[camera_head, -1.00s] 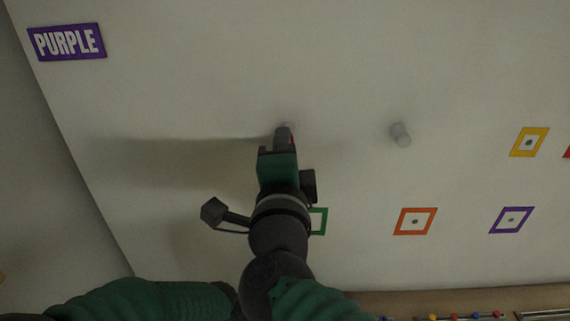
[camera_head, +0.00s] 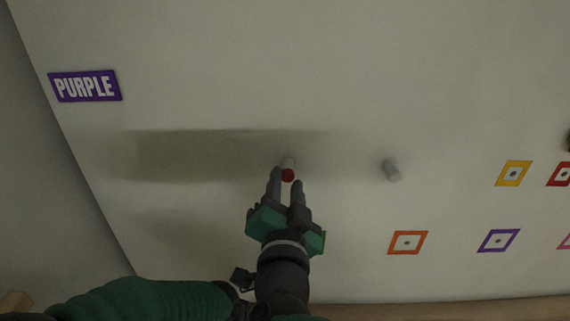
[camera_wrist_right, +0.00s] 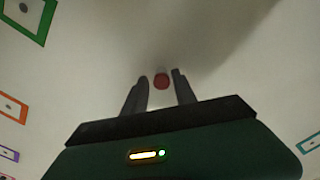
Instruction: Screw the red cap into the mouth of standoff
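The small round red cap (camera_head: 288,175) is at the near end of a pale standoff (camera_head: 288,161) on the wall. It appears to sit at the mouth; how deep it is cannot be told. The cap also shows in the right wrist view (camera_wrist_right: 161,81), where it hides the standoff. My right gripper (camera_head: 285,180) is open, with one finger on each side of the cap. In the right wrist view, small gaps show between the cap and the fingers of this gripper (camera_wrist_right: 160,84). My left gripper is not in view.
A second grey standoff (camera_head: 391,169) sticks out to the right, with no cap seen on it. A purple "PURPLE" sign (camera_head: 85,86) is at upper left. Framed markers, such as orange (camera_head: 407,242) and yellow (camera_head: 513,173), lie at right. The wall around the gripper is otherwise bare.

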